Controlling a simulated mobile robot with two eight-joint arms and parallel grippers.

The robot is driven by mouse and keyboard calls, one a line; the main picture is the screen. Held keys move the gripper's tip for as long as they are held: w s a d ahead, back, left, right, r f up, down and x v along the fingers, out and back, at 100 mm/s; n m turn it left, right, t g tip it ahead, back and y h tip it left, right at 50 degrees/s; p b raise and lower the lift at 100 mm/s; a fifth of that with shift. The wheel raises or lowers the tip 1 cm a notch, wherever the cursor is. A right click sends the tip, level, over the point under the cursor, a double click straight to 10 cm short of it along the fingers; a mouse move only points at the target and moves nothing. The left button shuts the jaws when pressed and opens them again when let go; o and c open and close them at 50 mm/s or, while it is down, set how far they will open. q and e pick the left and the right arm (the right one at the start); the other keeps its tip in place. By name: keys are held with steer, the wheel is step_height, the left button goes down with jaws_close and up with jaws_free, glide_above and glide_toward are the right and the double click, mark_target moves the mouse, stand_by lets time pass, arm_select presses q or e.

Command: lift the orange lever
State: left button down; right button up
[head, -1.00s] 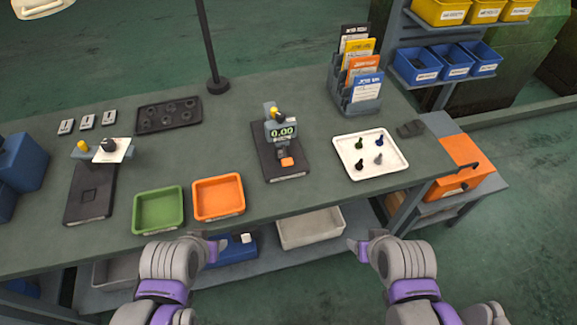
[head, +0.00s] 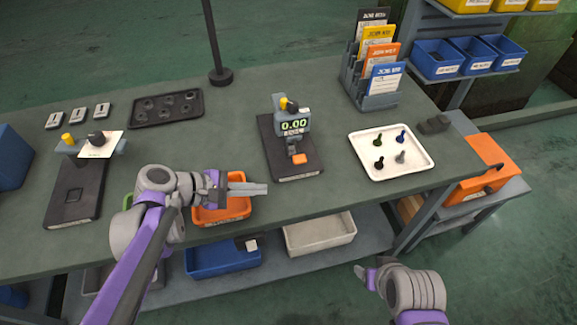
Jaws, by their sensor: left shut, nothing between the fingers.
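The orange lever (head: 299,159) is a small orange block low on the front of a grey gauge device (head: 295,124) with a display reading 0.00. The device stands on a black base plate (head: 272,150) in the middle of the bench. My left gripper (head: 262,189) is shut and empty, in front of and left of the lever, apart from it. It points right and covers part of the orange tray (head: 238,212). My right gripper (head: 366,276) is low in front of the bench edge, well apart from the lever; its finger opening cannot be made out.
A white tray (head: 421,143) with several small pegs lies right of the device. A card rack (head: 371,97) stands behind it. A black tray with round hollows (head: 167,108) and another fixture (head: 75,191) are at left. The bench directly right of the base plate is clear.

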mark_target(298, 151)
arm_select(q)
steer(key=w+n, duration=0.1)
steer(key=w+a+n+h+b, duration=0.1)
steer(key=w, duration=0.1)
steer(key=w+r+t+h, duration=0.1)
steer(key=shift+w+a+n, duration=0.15)
steer(key=shift+w+n, duration=0.15)
steer(key=shift+n, duration=0.1)
steer(key=shift+w+r+h, duration=0.2)
steer(key=shift+r+h, duration=0.05)
steer(key=shift+h, duration=0.15)
steer(key=x, duration=1)
steer(key=shift+b, duration=0.3)
